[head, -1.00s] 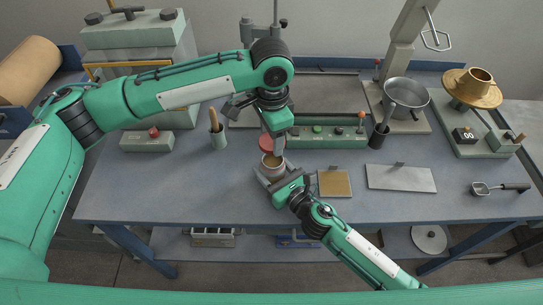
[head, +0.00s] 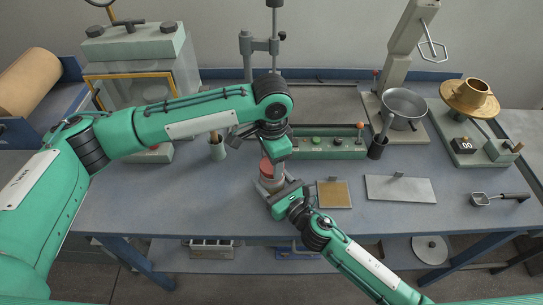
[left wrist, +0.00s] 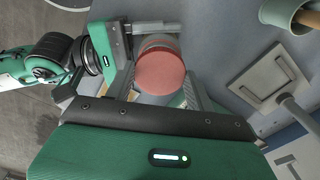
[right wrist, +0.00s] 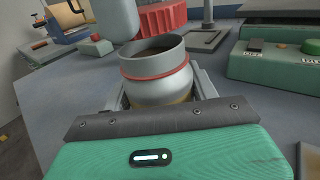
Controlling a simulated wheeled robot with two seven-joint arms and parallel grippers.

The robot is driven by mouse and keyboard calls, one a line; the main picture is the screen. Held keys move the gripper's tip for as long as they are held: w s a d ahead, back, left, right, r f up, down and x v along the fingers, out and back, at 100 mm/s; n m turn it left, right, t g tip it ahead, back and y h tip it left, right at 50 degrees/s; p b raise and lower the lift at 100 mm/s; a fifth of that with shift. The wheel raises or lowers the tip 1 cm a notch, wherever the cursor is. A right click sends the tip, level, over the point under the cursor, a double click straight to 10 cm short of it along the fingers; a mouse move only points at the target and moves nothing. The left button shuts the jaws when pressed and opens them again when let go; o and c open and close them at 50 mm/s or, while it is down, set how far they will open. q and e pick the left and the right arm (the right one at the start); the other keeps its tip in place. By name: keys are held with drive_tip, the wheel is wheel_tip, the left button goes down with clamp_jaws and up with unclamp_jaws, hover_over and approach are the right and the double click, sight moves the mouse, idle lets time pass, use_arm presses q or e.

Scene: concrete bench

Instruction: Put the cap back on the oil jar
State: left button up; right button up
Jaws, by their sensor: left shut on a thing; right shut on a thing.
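The red, ridged cap (head: 267,169) is held by my left gripper (head: 273,160), which is shut on it. In the left wrist view, the flat red cap top (left wrist: 160,73) sits between the fingers. My right gripper (head: 277,187) is shut around the oil jar (right wrist: 158,83), a grey round jar with a red band, standing upright. In the right wrist view the jar's dark mouth is open, and the cap (right wrist: 161,18) shows above and beyond the rim, apart from it. In the head view the cap covers part of the jar.
A pot with a handle (head: 217,150) stands left of the jar. A green control box (head: 330,143) is behind it. A tan square plate (head: 334,194) and a grey plate (head: 400,188) lie to the right. The bench (head: 160,205) is clear at front left.

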use_arm(q)
drive_tip(key=shift+f, duration=0.45)
drive_tip(key=shift+f, duration=0.6)
